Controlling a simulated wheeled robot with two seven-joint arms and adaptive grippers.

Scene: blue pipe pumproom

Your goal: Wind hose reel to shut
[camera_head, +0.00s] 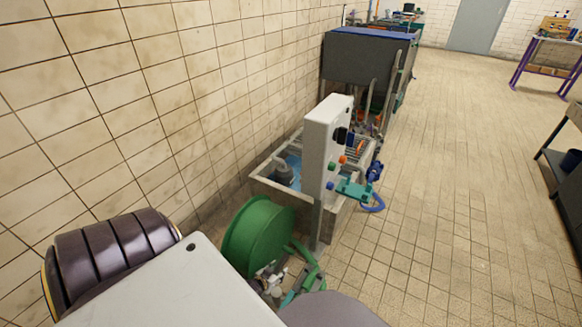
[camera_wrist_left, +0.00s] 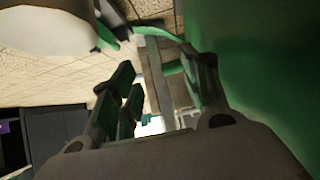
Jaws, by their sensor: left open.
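The green hose reel (camera_head: 257,238) stands low on the floor beside the tiled wall, in front of the grey control panel. Its big green side also fills the right of the left wrist view (camera_wrist_left: 265,75). My left gripper (camera_head: 285,282) is at the reel's near right side, partly hidden by my own body. In the left wrist view its fingers (camera_wrist_left: 158,75) are apart with nothing clearly held between them. A curved green strip (camera_wrist_left: 158,33) shows beyond the fingertips; I cannot tell whether it is the crank. My right gripper is not in view.
The upright grey panel (camera_head: 325,145) with coloured knobs stands just behind the reel, by a low basin (camera_head: 262,178). A large dark tank (camera_head: 365,60) is farther back. The tiled floor (camera_head: 460,200) on the right is open, with a dark bench (camera_head: 563,165) at the edge.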

